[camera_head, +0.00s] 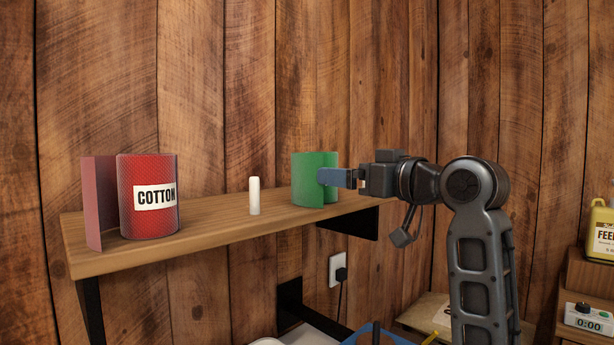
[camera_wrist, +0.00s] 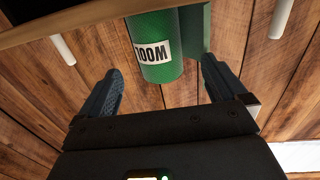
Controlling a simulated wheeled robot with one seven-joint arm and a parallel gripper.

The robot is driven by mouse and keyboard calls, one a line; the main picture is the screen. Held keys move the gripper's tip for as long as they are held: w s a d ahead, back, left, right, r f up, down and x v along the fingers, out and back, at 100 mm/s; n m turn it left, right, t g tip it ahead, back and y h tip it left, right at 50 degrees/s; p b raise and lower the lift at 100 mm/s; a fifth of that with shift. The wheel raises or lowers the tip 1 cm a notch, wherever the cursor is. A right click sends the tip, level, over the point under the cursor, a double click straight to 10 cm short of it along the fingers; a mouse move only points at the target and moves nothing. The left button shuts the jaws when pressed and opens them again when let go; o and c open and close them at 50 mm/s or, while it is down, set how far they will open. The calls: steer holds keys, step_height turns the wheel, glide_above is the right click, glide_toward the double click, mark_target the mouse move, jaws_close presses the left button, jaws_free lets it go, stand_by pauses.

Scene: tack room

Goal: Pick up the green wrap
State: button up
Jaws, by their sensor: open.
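The green wrap (camera_head: 307,182) stands upright on the right part of the wooden wall shelf (camera_head: 219,228). It is a green roll with a loose flap. In the wrist view, the green wrap (camera_wrist: 165,68) shows a white label that reads upside down. My gripper (camera_head: 329,177) is at the wrap's right side in the head view, and its blue finger overlaps part of the wrap. In the wrist view, my gripper (camera_wrist: 161,72) is open, with the wrap's end between and ahead of the spread fingers. I cannot tell whether a finger touches it.
A red roll labelled COTTON (camera_head: 151,197) stands at the shelf's left end. A small white cylinder (camera_head: 254,196) stands between it and the wrap. The plank wall is close behind. A yellow feed jug (camera_head: 600,234) and a timer (camera_head: 588,319) are at the far right.

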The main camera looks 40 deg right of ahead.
steer(key=w, duration=0.2)
steer(key=w+p, duration=0.1)
steer(key=w, duration=0.1)
steer(key=w+p, duration=0.1)
steer(key=w, duration=0.2)
steer(key=shift+d+r, duration=0.2)
steer(key=shift+d, duration=0.15)
steer(key=shift+w+f, duration=0.15)
steer(key=shift+w, duration=0.4)
steer(key=shift+c, duration=0.3)
steer(key=c, duration=1)
